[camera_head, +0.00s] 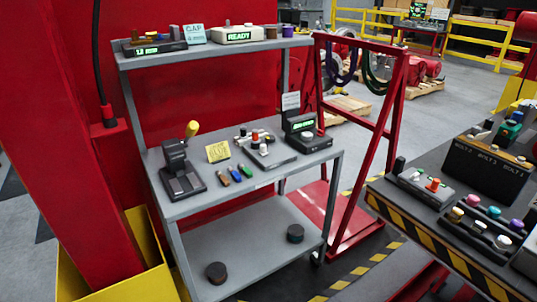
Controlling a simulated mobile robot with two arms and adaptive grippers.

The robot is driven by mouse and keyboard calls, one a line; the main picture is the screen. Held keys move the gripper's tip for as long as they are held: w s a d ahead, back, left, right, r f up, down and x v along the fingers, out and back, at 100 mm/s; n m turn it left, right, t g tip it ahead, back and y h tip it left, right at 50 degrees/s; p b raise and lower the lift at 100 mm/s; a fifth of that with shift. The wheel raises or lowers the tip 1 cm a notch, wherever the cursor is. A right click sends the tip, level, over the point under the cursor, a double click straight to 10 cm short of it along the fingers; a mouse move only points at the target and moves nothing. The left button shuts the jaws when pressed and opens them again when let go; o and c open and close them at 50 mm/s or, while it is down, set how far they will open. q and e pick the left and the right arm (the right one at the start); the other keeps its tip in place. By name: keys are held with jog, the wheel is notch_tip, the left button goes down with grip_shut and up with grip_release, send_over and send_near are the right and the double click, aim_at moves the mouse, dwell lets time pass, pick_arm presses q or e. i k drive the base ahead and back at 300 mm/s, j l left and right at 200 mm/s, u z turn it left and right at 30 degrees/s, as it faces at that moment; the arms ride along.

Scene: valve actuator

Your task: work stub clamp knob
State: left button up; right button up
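Neither of my grippers is in view. I cannot tell for certain which part is the stub clamp knob. On the grey cart's middle shelf (215,200), a black lever device (181,172) with a yellow grip (192,129) stands at the left. A small fixture (264,150) with orange and white knobs sits at the middle. A black unit (305,132) with a green display and a pale knob stands at the right. On the dark bench at right, a grey fixture (424,186) carries orange and white knobs, with an upright black knob (399,166) at its left end.
A yellow sign (218,151) and several coloured markers (237,173) lie between the cart's devices. A striped-edge bench (440,234) holds a bolt box (487,168) and coloured knobs. Floor shows between cart and bench.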

aim_at(270, 139)
jog(key=i+l+u, duration=0.15)
jog(key=i, duration=0.5)
jog(key=i+l+u, duration=0.15)
jog(key=i, duration=0.45)
